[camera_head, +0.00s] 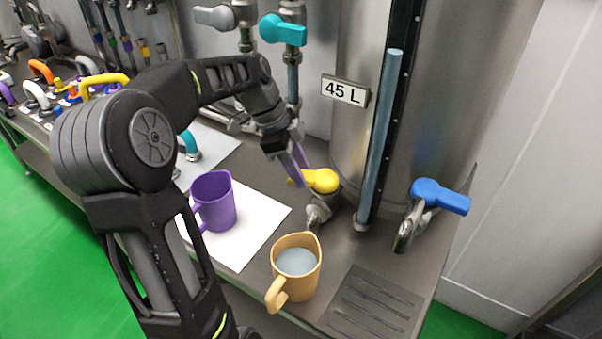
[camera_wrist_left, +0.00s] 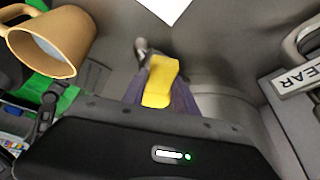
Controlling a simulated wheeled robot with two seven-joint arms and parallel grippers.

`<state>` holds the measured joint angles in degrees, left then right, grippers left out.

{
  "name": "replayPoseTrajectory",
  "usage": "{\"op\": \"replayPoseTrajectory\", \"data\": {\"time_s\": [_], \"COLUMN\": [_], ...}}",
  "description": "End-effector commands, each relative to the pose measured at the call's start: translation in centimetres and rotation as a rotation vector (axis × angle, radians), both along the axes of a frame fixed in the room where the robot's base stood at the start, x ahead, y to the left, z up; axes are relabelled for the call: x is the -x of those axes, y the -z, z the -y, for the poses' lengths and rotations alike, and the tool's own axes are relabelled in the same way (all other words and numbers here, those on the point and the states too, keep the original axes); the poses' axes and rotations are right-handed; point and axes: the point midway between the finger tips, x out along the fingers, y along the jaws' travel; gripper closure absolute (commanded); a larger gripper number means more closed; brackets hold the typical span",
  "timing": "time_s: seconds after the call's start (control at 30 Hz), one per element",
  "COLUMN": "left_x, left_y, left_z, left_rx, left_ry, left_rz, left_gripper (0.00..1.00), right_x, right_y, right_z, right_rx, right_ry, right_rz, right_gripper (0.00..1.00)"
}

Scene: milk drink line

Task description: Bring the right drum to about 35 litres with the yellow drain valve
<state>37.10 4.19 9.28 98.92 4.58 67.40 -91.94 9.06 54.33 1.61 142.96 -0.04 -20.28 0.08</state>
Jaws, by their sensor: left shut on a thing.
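The right drum (camera_head: 345,120) is a grey metal tank with a "45 L" sign (camera_head: 345,91) and a tall blue-grey sight tube (camera_head: 379,140) on its front. The yellow drain valve handle (camera_head: 322,180) sits low on the drum and also shows in the left wrist view (camera_wrist_left: 161,78). My left gripper (camera_head: 299,172) is shut on this handle, its purple fingers on either side of it in the wrist view (camera_wrist_left: 158,98). An orange jug (camera_head: 297,282) with grey-white liquid stands in front of the yellow valve's spout. My right gripper is not in view.
A purple jug (camera_head: 214,203) stands on a white mat (camera_head: 262,220). A blue valve (camera_head: 440,195) is right of the sight tube; teal (camera_head: 283,30) and grey (camera_head: 222,16) valves are above. A slotted drain plate (camera_head: 370,305) lies front right. Several coloured handles crowd the far left.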

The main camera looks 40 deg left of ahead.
Motion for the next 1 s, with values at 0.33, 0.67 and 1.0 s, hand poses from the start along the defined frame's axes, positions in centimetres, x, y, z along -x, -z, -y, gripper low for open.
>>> {"op": "replayPoseTrajectory", "data": {"time_s": [0.33,0.67,1.0], "left_x": [0.52,0.57,0.58], "left_y": [-0.01,-0.09,-0.04], "left_z": [0.36,0.36,0.38], "left_rx": [-0.002,-0.002,-0.002], "left_ry": [-0.119,-0.125,-0.124], "left_rz": [0.003,0.001,0.001], "left_gripper": [1.0,1.0,0.44], "right_x": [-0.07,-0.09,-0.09], "right_y": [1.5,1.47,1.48], "right_z": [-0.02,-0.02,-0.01], "right_rx": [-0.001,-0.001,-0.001], "right_ry": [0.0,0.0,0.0], "right_rz": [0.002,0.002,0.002], "right_gripper": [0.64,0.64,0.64]}}
